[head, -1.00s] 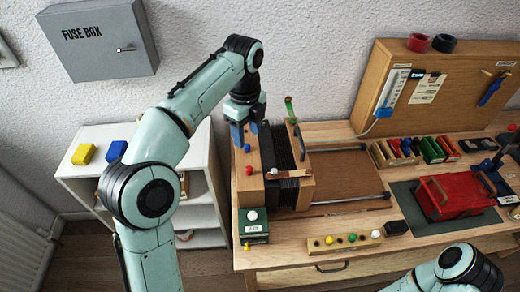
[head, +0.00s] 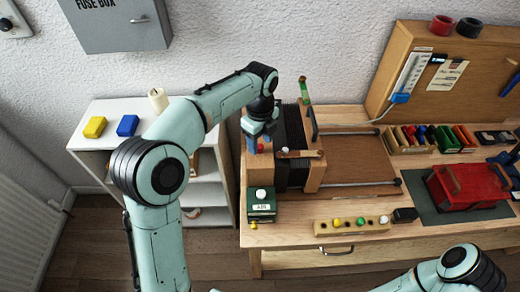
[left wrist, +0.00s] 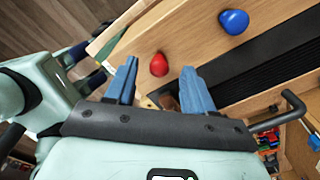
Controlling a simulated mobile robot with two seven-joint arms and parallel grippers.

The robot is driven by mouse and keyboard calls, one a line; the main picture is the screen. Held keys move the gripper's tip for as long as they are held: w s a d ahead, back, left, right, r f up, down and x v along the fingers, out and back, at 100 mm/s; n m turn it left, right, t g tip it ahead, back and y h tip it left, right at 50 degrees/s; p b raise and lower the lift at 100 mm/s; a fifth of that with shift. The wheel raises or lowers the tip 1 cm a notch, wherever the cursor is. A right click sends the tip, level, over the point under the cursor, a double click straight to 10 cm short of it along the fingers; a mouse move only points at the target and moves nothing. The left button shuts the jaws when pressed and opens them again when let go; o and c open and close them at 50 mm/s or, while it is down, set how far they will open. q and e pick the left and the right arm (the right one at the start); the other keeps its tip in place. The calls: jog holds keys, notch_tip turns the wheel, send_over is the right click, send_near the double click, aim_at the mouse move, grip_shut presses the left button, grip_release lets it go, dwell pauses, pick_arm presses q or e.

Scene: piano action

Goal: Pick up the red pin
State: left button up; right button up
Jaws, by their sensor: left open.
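The red pin (head: 260,148) stands in the wooden block at the left of the piano action, and its round head also shows in the left wrist view (left wrist: 159,65). My left gripper (head: 257,138) is open above the block. In the left wrist view its two blue fingers point toward the red head, which appears between their tips. I see no contact. A blue pin (left wrist: 234,22) stands in the same block beyond the fingers. In the head view it is hidden behind my gripper. My right gripper is out of view; only part of its arm shows.
Dark pleated bellows (head: 293,133) and a wooden end piece with a handle stand just right of the block. A green box (head: 262,206) with a white knob is in front. A pin rack (head: 351,227) and red case (head: 467,187) lie further right.

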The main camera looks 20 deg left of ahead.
pick_arm(q)
jog(key=shift+s+f, duration=0.15)
jog(key=shift+f, duration=0.35)
grip_shut()
jog(key=shift+r, duration=0.1)
